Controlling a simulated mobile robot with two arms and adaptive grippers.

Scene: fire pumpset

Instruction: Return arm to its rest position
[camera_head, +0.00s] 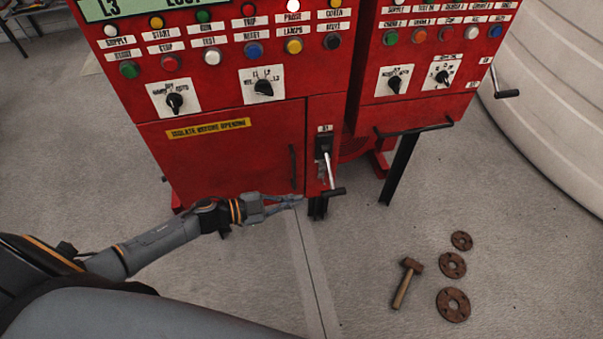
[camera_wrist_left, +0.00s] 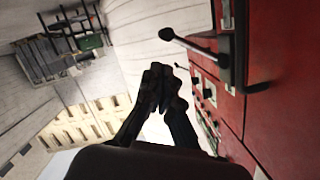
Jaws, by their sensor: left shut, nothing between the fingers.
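My left arm comes in from the left in the head view. Its gripper (camera_head: 284,202) is shut and empty, in front of the lower part of the red control cabinet (camera_head: 220,165). The fingertips are close to the lever handle (camera_head: 329,172) on the cabinet's right side; they look apart from it. In the left wrist view the shut fingers (camera_wrist_left: 160,80) show dark in the middle, with the red cabinet (camera_wrist_left: 275,90) on the right. A black-knobbed lever (camera_wrist_left: 195,45) stands out from the cabinet there. My right gripper is not in view.
A second red panel (camera_head: 420,80) with a crank handle (camera_head: 506,93) stands to the right, beside a large white tank (camera_head: 560,90). A hammer (camera_head: 406,284) and rusty flanges (camera_head: 453,265) lie on the floor at right.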

